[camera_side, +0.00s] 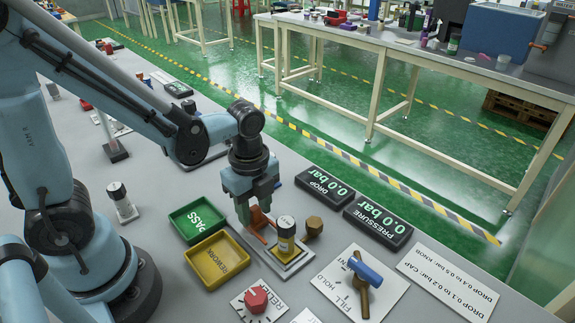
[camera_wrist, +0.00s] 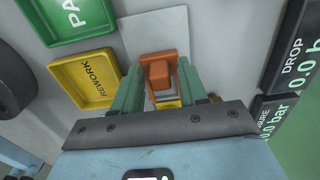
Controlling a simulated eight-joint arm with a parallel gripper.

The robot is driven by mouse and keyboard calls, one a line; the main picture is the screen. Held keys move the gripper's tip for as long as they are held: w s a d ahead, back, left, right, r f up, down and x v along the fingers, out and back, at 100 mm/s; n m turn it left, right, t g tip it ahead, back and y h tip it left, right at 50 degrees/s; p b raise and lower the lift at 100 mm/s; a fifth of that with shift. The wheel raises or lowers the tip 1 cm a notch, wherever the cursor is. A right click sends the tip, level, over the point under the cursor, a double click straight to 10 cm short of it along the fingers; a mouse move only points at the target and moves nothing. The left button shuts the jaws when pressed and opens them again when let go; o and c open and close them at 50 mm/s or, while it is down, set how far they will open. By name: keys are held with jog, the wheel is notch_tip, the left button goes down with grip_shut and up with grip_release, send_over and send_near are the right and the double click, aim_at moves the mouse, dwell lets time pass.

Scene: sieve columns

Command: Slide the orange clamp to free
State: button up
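The cylinder is mostly hidden in the wrist view, where only a bit of yellow shows behind the clamp.
A green PASS tray (camera_side: 197,218) and a yellow REWORK tray (camera_side: 217,262) lie left of the plate. A brown knob (camera_side: 313,226) is close on its right. DROP (camera_side: 325,188) and PRESSURE (camera_side: 378,220) displays read 0.0 bar. A blue-handled valve (camera_side: 366,268) and red knob (camera_side: 257,298) are in front.

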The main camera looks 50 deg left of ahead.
aim_at(254, 207)
jog(key=shift+r, duration=0.1)
jog(key=shift+r, duration=2.9)
jog(key=a+r+n+t, duration=0.2)
jog(key=n+t, duration=0.1)
jog(key=n, duration=0.6)
jog(key=w+a+r+n+t, duration=0.1)
jog(key=n+t, duration=0.3)
jog(key=n, duration=0.5)
jog(key=shift+a+r, duration=0.35)
jog(key=shift+r, duration=0.55)
